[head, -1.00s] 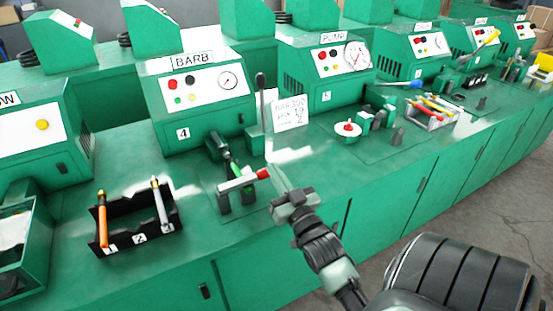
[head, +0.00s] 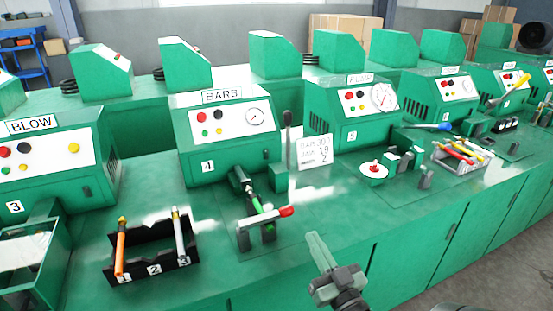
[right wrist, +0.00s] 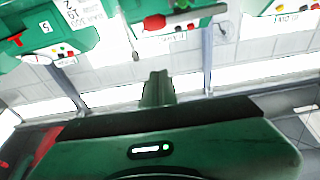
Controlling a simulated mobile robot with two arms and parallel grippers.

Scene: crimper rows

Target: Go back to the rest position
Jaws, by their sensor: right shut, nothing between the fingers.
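My right gripper (head: 318,252) is at the bottom middle of the head view, in front of the green bench (head: 200,290). Its fingers are together and hold nothing; they also show in the right wrist view (right wrist: 158,88). It is apart from the red-tipped lever (head: 287,211) of the clamp fixture in front of the BARB machine (head: 228,130), to the right of and nearer than it. My left gripper is in neither view.
A black rack (head: 130,282) with an orange and a grey tool stands left on the bench. A tall black-knobbed lever (head: 287,119) and a white sign (head: 314,148) stand behind the fixture. A tray of coloured tools (head: 463,154) lies further right. The floor shows at the lower right.

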